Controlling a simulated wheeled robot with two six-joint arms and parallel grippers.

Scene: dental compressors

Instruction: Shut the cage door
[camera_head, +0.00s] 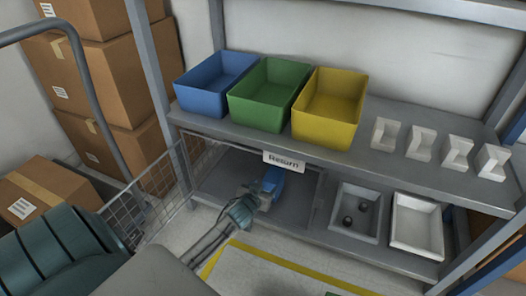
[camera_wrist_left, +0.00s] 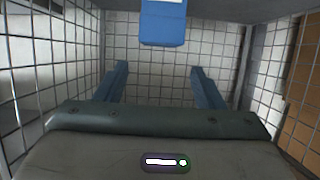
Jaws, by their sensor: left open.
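The wire mesh cage door (camera_head: 150,200) stands swung open at the left of the cage, reaching out toward the front left. The cage (camera_head: 220,170) is the low bay under the shelf, below a "Return" sign (camera_head: 284,160). My left gripper (camera_head: 262,194) is inside the cage opening, apart from the door. In the left wrist view my left gripper (camera_wrist_left: 160,82) has its two fingers spread with nothing between them. A blue item (camera_head: 273,178) stands just beyond the fingers; it also shows in the left wrist view (camera_wrist_left: 163,25). My right gripper is not in view.
Blue (camera_head: 215,85), green (camera_head: 268,95) and yellow (camera_head: 328,108) bins and several white holders (camera_head: 420,142) stand on the shelf above. A grey tray (camera_head: 345,228) and a white tray (camera_head: 417,225) sit right of the cage. Cardboard boxes (camera_head: 105,70) are stacked left.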

